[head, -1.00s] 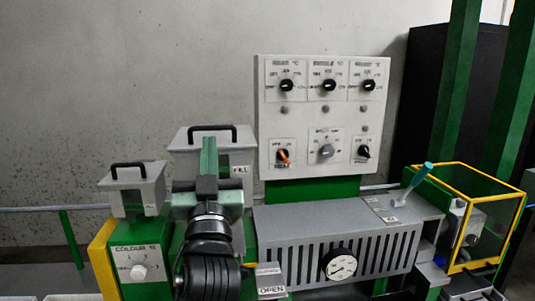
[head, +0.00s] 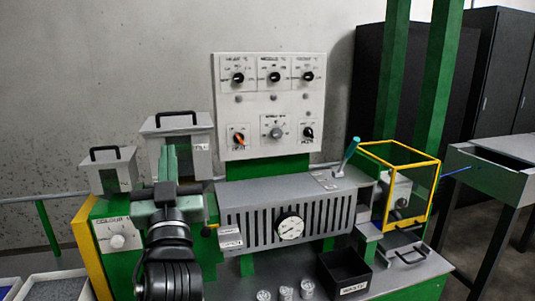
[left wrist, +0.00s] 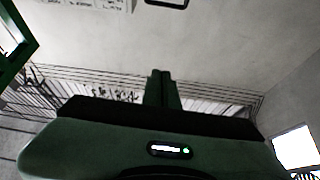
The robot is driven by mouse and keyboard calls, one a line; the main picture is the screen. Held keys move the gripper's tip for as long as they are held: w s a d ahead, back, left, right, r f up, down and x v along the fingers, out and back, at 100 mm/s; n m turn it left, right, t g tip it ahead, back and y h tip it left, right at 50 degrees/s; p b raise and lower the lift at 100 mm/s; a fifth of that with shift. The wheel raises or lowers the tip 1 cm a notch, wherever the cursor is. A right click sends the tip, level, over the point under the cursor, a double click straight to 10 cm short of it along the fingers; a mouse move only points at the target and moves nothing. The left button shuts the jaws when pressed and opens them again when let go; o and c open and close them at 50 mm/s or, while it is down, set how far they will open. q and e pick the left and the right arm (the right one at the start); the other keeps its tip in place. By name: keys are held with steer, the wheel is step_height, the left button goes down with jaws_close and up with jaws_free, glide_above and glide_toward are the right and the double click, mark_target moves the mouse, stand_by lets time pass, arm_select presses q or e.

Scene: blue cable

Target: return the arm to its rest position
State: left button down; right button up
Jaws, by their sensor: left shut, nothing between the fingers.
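My left gripper (head: 171,152) is upright in front of the machine, its green fingers pointing up. The fingers are shut with nothing between them. In the left wrist view the fingers (left wrist: 161,85) stand close together beyond the dark gripper body and point up toward a wall and ceiling area. My left arm (head: 170,260) rises from the bottom edge, in front of the machine's left part. In the head view the gripper overlaps the larger grey hopper (head: 196,150). My right gripper is not in view.
The control panel (head: 268,105) stands behind the grey slotted housing (head: 265,220). A yellow-framed guard (head: 428,205) is at right. A thin blue cable (head: 456,170) runs to a grey side unit (head: 490,180). A black bin (head: 342,272) and several small metal cups (head: 286,293) sit in front.

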arm_select(q)
steer(key=s+a+f+m+g+h, duration=0.1)
steer(key=s+f+g, duration=0.15)
steer(key=f, duration=0.85)
steer(key=s+a+f+g+h, duration=0.15)
steer(key=f+g, duration=0.25)
steer(key=f, duration=0.6)
steer(key=s+a+f+m+g+h, duration=0.1)
steer(key=s+a+f+g, duration=0.15)
steer(key=f, duration=0.85)
steer(key=s+d+f+m+g+h, duration=0.15)
steer(key=s+f+g, duration=0.35)
steer(key=s+f, duration=0.55)
steer(key=s+d+f+m+g+h, duration=0.15)
steer(key=s+f+g, duration=0.5)
steer(key=s, duration=0.75)
step_height(320, 180, down, 28)
steer(key=s, duration=0.1)
steer(key=s+a+f, duration=0.1)
steer(key=s+f, duration=0.6)
steer(key=s, duration=0.1)
steer(key=s+a+f+g, duration=0.1)
steer(key=s+a+f, duration=0.1)
steer(key=s+f, duration=0.6)
steer(key=shift+s+a+f, duration=0.25)
steer(key=shift+s, duration=0.35)
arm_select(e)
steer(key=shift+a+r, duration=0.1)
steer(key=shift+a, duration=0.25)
